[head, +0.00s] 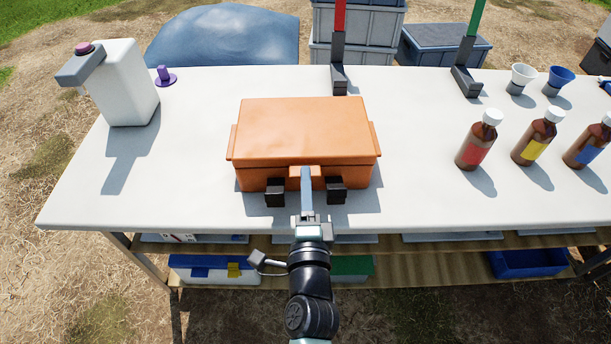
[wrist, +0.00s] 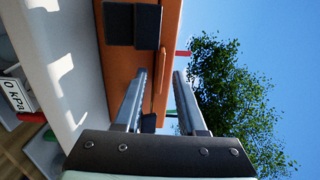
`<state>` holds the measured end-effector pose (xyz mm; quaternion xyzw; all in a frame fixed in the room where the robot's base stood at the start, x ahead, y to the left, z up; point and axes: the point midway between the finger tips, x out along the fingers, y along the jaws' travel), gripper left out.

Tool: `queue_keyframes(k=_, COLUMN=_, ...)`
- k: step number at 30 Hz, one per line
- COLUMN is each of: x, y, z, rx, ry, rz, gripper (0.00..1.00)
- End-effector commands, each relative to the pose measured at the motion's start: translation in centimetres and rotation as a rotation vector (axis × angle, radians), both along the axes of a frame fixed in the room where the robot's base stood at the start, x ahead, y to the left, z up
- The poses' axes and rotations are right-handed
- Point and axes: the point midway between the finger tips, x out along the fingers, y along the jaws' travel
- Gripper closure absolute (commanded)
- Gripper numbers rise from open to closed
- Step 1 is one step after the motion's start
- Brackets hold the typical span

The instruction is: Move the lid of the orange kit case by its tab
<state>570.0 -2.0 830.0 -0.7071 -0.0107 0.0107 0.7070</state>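The orange kit case (head: 258,178) stands on the white table with its lid (head: 305,128) down. An orange tab (head: 296,171) projects from the middle of the lid's front edge, between two black latches (head: 275,192) and (head: 336,190). My gripper (head: 307,172) is at the tab, in front of the case, and partly covers it. In the wrist view my gripper (wrist: 160,73) has its two fingers apart, with the tab (wrist: 160,88) showing in the gap between them. The fingers do not appear closed on it. The case front (wrist: 120,62) fills the area beside the left finger.
Brown bottles (head: 475,141) stand at the right, with white (head: 523,76) and blue (head: 560,77) cups behind them. A white jug (head: 124,85) is at the left. Red (head: 340,40) and green (head: 472,40) upright posts are behind the case. The table (head: 190,190) is clear beside it.

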Motion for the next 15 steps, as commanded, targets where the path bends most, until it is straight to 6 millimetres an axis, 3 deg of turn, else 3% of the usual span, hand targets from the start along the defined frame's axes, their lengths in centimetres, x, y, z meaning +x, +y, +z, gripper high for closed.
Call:
queue_keyframes(k=6, x=1.37, y=0.06, z=0.01, rx=0.001, ry=0.000, rz=0.000, gripper=0.60)
queue_keyframes(k=15, x=1.47, y=0.06, z=0.00, rx=0.001, ry=0.000, rz=0.000, gripper=0.62)
